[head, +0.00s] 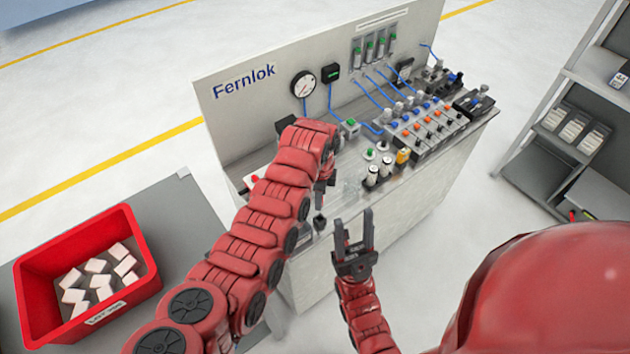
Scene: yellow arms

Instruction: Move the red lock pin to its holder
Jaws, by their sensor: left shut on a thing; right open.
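My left gripper (320,200) points down over the front of the bench top. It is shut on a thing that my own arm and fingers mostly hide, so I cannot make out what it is. A small red piece (252,181) shows at the left end of the bench, partly behind my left arm; I cannot tell whether it is the lock pin. I cannot pick out the pin's holder. My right gripper (355,232) is open and empty, fingers pointing up the picture, in front of the bench's front edge.
The Fernlok bench (425,190) carries a gauge (303,84), blue hoses, a row of valves (425,122) and small cylinders (372,176) right of my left gripper. A red bin (140,255) with white blocks stands left. A grey shelf (540,165) stands right.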

